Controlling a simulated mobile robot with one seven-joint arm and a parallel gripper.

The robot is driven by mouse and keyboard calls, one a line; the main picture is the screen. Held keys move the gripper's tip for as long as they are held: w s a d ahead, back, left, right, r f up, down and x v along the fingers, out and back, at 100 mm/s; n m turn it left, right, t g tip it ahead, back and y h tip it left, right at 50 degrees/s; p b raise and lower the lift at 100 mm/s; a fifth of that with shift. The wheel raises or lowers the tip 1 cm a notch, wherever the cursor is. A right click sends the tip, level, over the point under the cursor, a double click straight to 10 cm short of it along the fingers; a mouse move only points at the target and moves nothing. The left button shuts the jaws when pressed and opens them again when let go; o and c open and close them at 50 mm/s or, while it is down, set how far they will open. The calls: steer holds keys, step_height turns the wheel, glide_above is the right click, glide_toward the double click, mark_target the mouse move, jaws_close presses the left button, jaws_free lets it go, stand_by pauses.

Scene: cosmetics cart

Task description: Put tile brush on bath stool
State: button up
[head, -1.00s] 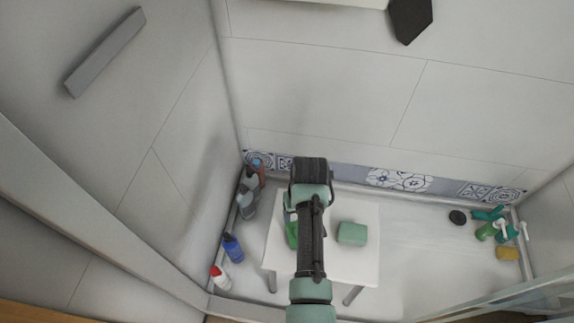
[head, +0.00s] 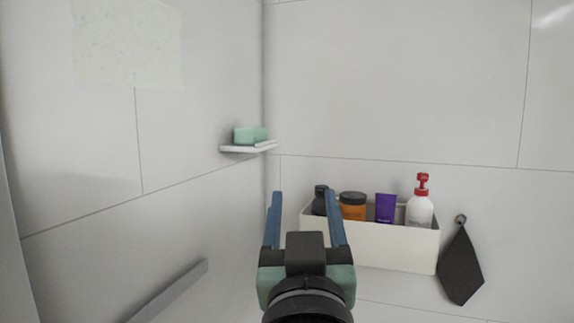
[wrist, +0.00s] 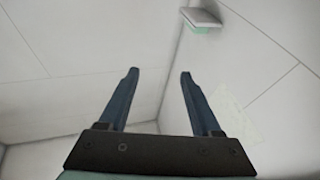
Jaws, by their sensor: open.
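My gripper (head: 304,200) is raised in front of the shower walls, with its two blue fingers apart and nothing between them. The wrist view also shows the open, empty fingers (wrist: 159,76) against bare wall. I see neither the bath stool nor a thing I can name as the tile brush in the current views. A small green block (head: 251,134) lies on a white corner shelf (head: 236,149), to the upper left of my gripper. I cannot tell exactly what the block is. Shelf and block also show at the top of the wrist view.
A white wall box (head: 390,246) to the right of my gripper holds a dark bottle, an orange jar (head: 353,206), a purple tube (head: 386,208) and a white red-capped bottle (head: 419,211). A dark cloth (head: 460,268) hangs from a hook. A grey bar (head: 170,293) is lower left.

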steer(key=s+a+r+t, duration=0.2)
steer(key=s+r+t, duration=0.3)
steer(key=s+r, duration=0.7)
steer(key=shift+s+r+t+y, duration=0.3)
steer(key=shift+s+y, duration=0.1)
steer(key=shift+s, duration=0.5)
